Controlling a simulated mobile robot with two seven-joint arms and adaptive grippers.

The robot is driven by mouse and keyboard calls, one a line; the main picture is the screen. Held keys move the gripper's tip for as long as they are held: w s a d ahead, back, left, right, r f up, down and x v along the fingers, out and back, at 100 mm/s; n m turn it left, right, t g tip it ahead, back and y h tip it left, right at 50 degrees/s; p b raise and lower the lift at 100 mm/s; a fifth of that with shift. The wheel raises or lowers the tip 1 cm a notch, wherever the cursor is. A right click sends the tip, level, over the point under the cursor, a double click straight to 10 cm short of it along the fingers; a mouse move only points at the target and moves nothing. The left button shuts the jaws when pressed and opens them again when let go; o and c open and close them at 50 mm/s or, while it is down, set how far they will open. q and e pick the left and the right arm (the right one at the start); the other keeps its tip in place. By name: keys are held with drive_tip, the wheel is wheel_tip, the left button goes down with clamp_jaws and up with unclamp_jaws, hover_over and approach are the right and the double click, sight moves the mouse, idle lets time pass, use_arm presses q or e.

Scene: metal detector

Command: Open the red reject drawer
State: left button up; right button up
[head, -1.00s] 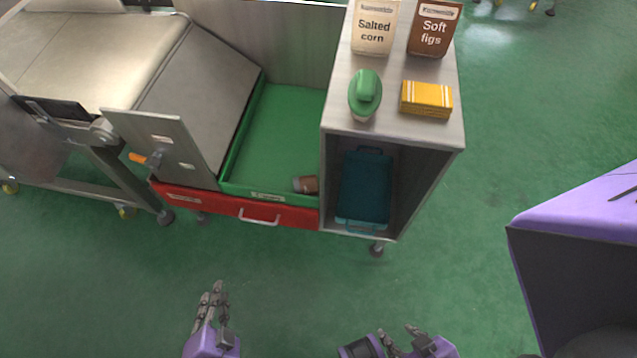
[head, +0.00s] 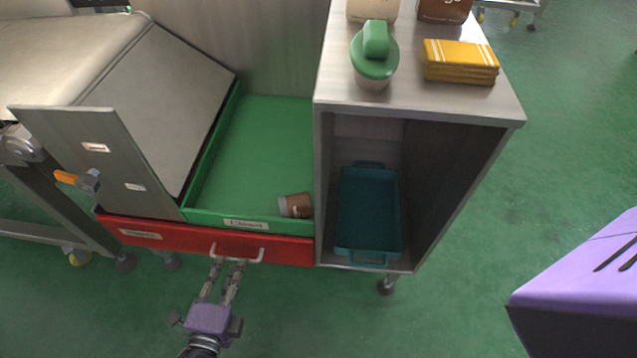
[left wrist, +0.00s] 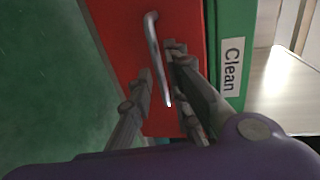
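The red reject drawer (head: 170,237) sits under the green tray labelled "Clean", and its front looks shut. Its pale bar handle (head: 258,256) is on the front face. My left gripper (head: 229,265) is at the handle with its fingers apart. In the left wrist view, the handle (left wrist: 154,50) runs between the two fingers of my left gripper (left wrist: 158,68), one finger on each side. A gap shows beside the bar, so the fingers do not look closed on it; contact is unclear. My right gripper is out of view.
The green tray (head: 262,135) holds a small brown jar (head: 297,206) on its side. A cabinet at right holds a teal bin (head: 367,215), with a green-lidded container (head: 374,60) and yellow packs (head: 460,62) on top. Green floor in front is free.

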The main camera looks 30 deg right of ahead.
sight(234, 259)
use_arm(q)
drive_tip(key=x, duration=0.3)
drive_tip(key=shift+w+d+f+b, duration=0.15)
drive_tip(key=shift+w+d+b, duration=0.05)
drive_tip(key=shift+b, duration=0.2)
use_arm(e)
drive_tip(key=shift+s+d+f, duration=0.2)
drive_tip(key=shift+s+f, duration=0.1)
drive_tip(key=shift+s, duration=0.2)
use_arm(q)
clamp_jaws()
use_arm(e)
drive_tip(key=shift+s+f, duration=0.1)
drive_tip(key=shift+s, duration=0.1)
